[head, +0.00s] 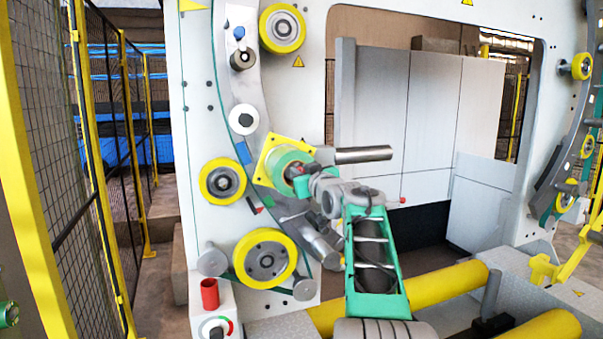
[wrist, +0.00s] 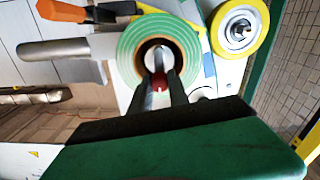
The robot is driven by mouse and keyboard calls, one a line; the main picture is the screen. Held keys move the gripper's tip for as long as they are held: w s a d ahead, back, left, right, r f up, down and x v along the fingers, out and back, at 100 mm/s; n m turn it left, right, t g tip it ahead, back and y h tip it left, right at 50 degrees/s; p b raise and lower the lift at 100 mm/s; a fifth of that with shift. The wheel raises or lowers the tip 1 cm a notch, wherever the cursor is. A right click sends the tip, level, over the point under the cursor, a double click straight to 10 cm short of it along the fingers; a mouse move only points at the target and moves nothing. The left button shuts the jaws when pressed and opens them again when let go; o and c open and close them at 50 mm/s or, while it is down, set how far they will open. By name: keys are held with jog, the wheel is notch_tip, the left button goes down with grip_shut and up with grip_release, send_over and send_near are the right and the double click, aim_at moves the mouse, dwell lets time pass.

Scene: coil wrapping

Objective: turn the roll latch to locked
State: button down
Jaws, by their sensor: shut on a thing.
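The wrap roll (head: 284,160), with pale green outer layers, sits on a square yellow plate (head: 274,145) on the machine's curved arm. In the wrist view the roll (wrist: 127,55) shows its ringed end face and dark core, with a pale round hub inside. A small red piece, seemingly the roll latch (wrist: 158,82), lies at the core between my fingers. My gripper (wrist: 160,85) is shut on it. In the head view my gripper (head: 300,172) reaches the roll's front, and a bit of red shows there. The fingers hide most of the latch, so its locked or unlocked position cannot be told.
A metal bar (head: 362,154) juts out right beside the roll. Yellow-rimmed rollers (head: 222,181) surround it. An orange handle (wrist: 62,10) shows in the wrist view. A red cylinder (head: 209,293) stands lower left. Yellow conveyor rollers (head: 448,282) lie low right; mesh fencing (head: 60,120) stands left.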

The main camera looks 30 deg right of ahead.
jog(key=shift+d, duration=0.1)
notch_tip(320, 180, down, 6)
jog(key=d+m+p, duration=0.2)
jog(key=d+m, duration=0.1)
jog(key=m, duration=2.1)
jog(key=shift+s+r, duration=0.2)
jog(key=shift+s, duration=0.2)
jog(key=c, duration=1.3)
grip_release()
jog(key=shift+a+r, duration=0.1)
jog(key=shift+o, duration=0.2)
